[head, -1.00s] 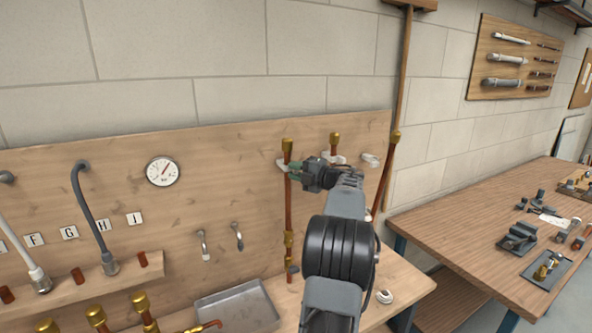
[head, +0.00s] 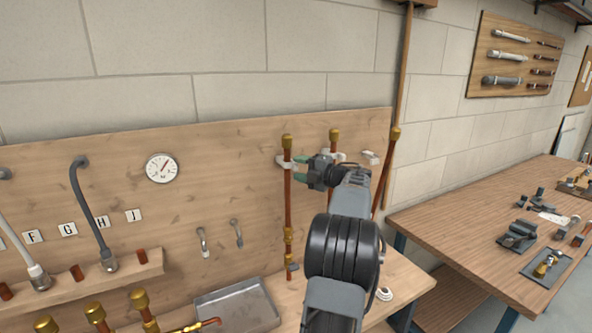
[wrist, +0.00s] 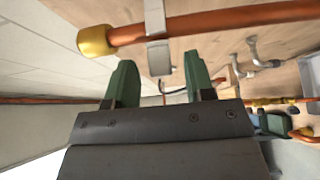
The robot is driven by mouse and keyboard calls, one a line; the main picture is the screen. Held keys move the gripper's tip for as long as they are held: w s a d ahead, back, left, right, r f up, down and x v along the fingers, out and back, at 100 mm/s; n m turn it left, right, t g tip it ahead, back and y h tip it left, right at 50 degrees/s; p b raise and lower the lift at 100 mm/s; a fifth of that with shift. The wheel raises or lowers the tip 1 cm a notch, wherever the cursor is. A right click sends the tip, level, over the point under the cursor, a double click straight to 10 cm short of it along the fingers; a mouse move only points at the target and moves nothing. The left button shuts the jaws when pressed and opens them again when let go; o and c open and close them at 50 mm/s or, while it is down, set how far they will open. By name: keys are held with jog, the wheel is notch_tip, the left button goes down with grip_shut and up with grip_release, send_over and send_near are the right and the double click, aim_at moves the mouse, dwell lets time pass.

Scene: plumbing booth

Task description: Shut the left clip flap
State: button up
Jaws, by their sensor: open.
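The left copper pipe (head: 288,212), brass-capped, stands upright against the wooden board. The pale left clip (head: 282,161) is near its top; in the wrist view the clip (wrist: 155,20) shows as a grey band at the pipe (wrist: 230,22), beside the brass cap (wrist: 97,40). A short grey piece (wrist: 160,58) of the clip sticks out below the pipe there. I cannot tell if that is the flap or whether it is latched. My gripper (head: 300,168) is just right of this clip, open and empty. In the wrist view its green fingertips (wrist: 160,76) are apart, short of the pipe, with the grey piece between them.
A second capped pipe (head: 333,142) stands behind my gripper, and a leaning pipe (head: 385,175) is to its right with a pale clip (head: 370,156) near it. Two hooked fittings (head: 236,232) are lower left. A metal tray (head: 236,308) lies on the bench below.

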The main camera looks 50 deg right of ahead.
jog(key=s+d+b, duration=0.1)
jog(key=s+b, duration=0.1)
jog(key=s, duration=0.9)
jog(key=shift+s+d+b, duration=0.35)
